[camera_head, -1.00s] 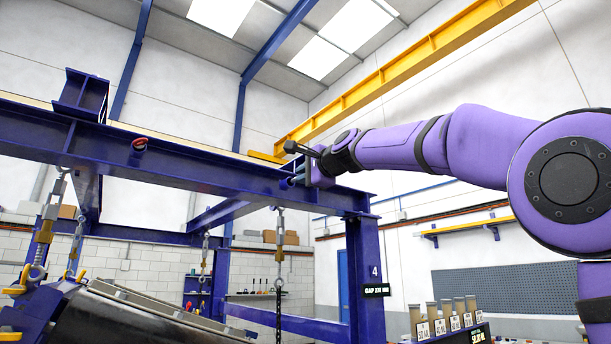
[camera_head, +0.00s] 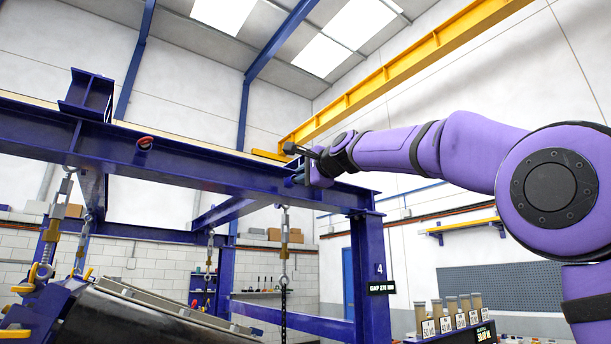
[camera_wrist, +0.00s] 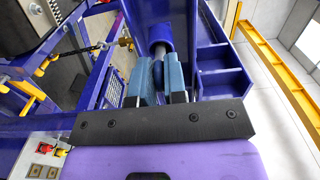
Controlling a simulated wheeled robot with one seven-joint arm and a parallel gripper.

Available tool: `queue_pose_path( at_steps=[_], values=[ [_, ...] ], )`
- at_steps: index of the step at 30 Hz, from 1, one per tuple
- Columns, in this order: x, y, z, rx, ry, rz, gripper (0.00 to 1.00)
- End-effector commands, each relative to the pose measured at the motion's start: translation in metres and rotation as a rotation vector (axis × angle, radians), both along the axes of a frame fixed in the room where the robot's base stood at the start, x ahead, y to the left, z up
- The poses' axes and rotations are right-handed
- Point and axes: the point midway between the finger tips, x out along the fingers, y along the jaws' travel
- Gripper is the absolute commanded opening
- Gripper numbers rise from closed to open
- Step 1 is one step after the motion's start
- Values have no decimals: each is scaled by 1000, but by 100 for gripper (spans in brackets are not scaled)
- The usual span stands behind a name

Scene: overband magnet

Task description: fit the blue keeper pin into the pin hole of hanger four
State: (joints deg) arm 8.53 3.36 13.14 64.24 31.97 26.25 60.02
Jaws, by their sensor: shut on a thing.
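My gripper (camera_wrist: 158,82) is shut on the blue keeper pin (camera_wrist: 158,74), held between its two blue-grey fingers in the wrist view. In the head view my gripper (camera_head: 297,178) is at the blue beam's right end, near the post signed 4 (camera_head: 380,268). A hanger chain (camera_head: 284,235) hangs below. The pin hole is hidden.
The long blue beam (camera_head: 190,168) crosses the head view, with a red round fitting (camera_head: 145,143) on it. The dark magnet body (camera_head: 130,318) hangs at lower left. Labelled cylinders (camera_head: 450,312) stand at lower right. A yellow beam (camera_head: 400,75) runs overhead.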

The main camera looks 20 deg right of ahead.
Motion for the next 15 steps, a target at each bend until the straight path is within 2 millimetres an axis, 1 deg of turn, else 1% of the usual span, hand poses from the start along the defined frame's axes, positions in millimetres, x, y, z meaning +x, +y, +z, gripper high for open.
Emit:
queue_pose_path(
  at_steps=[15],
  values=[
    [11, 3, 0, 0, -1, 0, 0]
  ],
)
